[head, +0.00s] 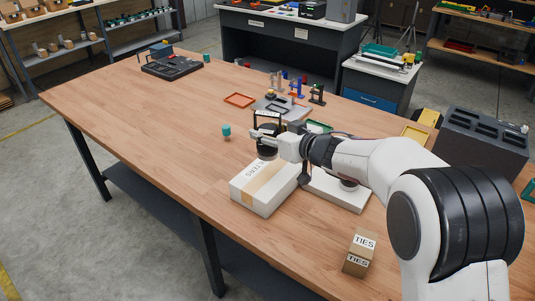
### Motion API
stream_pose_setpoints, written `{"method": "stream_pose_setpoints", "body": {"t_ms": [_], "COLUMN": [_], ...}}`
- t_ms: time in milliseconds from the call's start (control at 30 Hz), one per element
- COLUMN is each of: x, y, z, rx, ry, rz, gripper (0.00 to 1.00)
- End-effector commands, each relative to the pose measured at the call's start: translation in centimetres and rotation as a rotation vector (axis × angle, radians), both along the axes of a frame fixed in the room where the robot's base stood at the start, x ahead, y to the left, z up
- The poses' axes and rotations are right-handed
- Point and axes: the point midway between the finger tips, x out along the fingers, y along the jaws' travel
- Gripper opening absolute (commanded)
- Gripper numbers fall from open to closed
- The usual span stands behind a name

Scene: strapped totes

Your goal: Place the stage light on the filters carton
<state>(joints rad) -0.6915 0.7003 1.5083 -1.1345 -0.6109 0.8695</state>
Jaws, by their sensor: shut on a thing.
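The filters carton (253,193) is a white box with a tan tape band and upside-down lettering, lying on the wooden table near its front edge. My gripper (268,139) is at the carton's far end, shut on the dark stage light (267,153). The black light hangs at the fingers, over or just behind the carton's far edge. I cannot tell whether it touches the carton. My gripper and wrist hide part of the light.
A small brown TIES carton (358,254) stands at the front right. A teal-topped item (226,132) stands left of my gripper. An orange tray (239,100) and several small stands lie behind. The table's left half (150,110) is mostly clear.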

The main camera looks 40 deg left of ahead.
Motion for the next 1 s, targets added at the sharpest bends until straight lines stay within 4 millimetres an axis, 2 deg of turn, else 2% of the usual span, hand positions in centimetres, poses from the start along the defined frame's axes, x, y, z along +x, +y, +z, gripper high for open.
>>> {"method": "stream_pose_setpoints", "body": {"t_ms": [200, 700, 1000], "x": [0.0, 0.0, 0.0], "y": [0.0, 0.1, 0.1], "z": [-2.3, -3.0, -5.6], "rx": [0.004, 0.004, 0.003], "ry": [-0.001, -0.002, -0.001], "rz": [0.001, 0.000, 0.001], "gripper": [0.00, 0.00, 0.00]}}
